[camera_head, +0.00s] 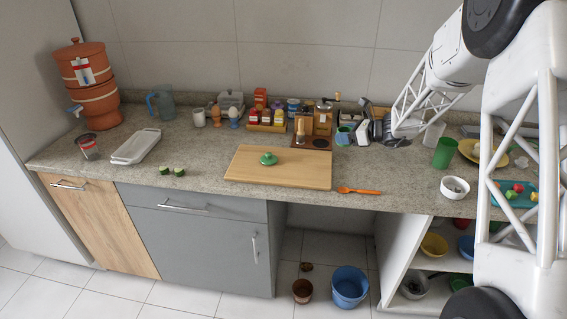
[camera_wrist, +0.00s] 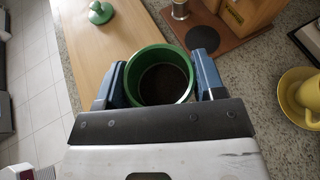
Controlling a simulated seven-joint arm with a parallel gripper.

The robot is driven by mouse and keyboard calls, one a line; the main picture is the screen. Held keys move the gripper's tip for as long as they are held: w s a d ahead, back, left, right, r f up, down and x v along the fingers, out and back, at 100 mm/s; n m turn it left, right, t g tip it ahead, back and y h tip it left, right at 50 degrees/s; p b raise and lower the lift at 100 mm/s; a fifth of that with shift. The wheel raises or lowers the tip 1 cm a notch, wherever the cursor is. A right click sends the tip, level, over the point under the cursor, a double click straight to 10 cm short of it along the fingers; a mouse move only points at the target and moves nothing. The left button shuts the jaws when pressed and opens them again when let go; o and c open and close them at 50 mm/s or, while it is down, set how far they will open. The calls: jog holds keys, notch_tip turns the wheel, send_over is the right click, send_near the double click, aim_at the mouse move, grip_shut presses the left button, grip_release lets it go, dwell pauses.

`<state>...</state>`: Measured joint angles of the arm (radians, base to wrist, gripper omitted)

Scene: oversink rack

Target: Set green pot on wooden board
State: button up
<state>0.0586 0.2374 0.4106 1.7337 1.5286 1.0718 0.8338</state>
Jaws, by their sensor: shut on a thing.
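The green pot (camera_wrist: 137,75), round with a dark inside, is held between the two blue fingers of my gripper (camera_wrist: 160,78) in the wrist view. A green lid with a knob (camera_head: 268,158) lies on the board. The pot's base is hidden, so its height above the surface cannot be told.
A wooden grinder (camera_head: 322,120) on a dark base stands behind the board. A green cup (camera_head: 445,153), white bowl (camera_head: 455,188) and yellow dish (camera_head: 484,153) stand further right. Most of the board is bare.

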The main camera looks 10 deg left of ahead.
jog(key=s+a+f, duration=0.1)
jog(key=s+a, duration=0.4)
jog(key=s, duration=0.5)
jog(key=s+a, duration=0.5)
jog(key=s, duration=0.5)
jog(key=shift+a+f, duration=0.35)
jog(key=shift+f, duration=0.05)
jog(key=shift+w, duration=0.15)
send_over(298, 163)
jog(key=s, duration=0.1)
jog(key=shift+d+f, duration=0.15)
jog(key=shift+f, duration=0.55)
jog(key=shift+w, duration=0.5)
jog(key=shift+s+f, duration=0.1)
jog(key=shift+f, duration=1.7)
jog(key=shift+f, duration=0.1)
